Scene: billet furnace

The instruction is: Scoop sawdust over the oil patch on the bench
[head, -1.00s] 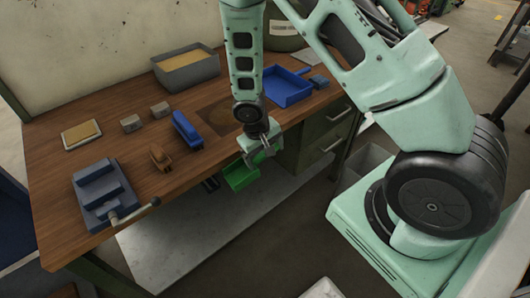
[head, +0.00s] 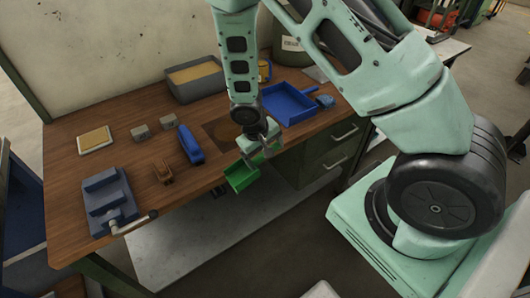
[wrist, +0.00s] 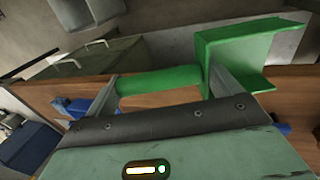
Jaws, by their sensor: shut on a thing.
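A green scoop (head: 241,176) hangs at the front edge of the bench (head: 85,215). My gripper (head: 258,148) is shut on its handle. In the wrist view the green handle (wrist: 160,81) lies between the fingers, with the scoop's pan (wrist: 235,50) beyond. No sawdust shows in the scoop, though its inside is only partly seen. A grey bin (head: 197,91) of tan sawdust (head: 193,73) stands at the bench's back. The dark oil patch (head: 216,131) lies on the wood behind my gripper, partly hidden by my arm.
A blue tray (head: 288,104) stands right of the patch. A blue brush-like thing (head: 190,145), small grey blocks (head: 141,132), a brown block (head: 163,172) and a vise (head: 108,200) stand to the left. A yellow-topped pad (head: 94,140) lies far left. Drawers (head: 325,155) sit below.

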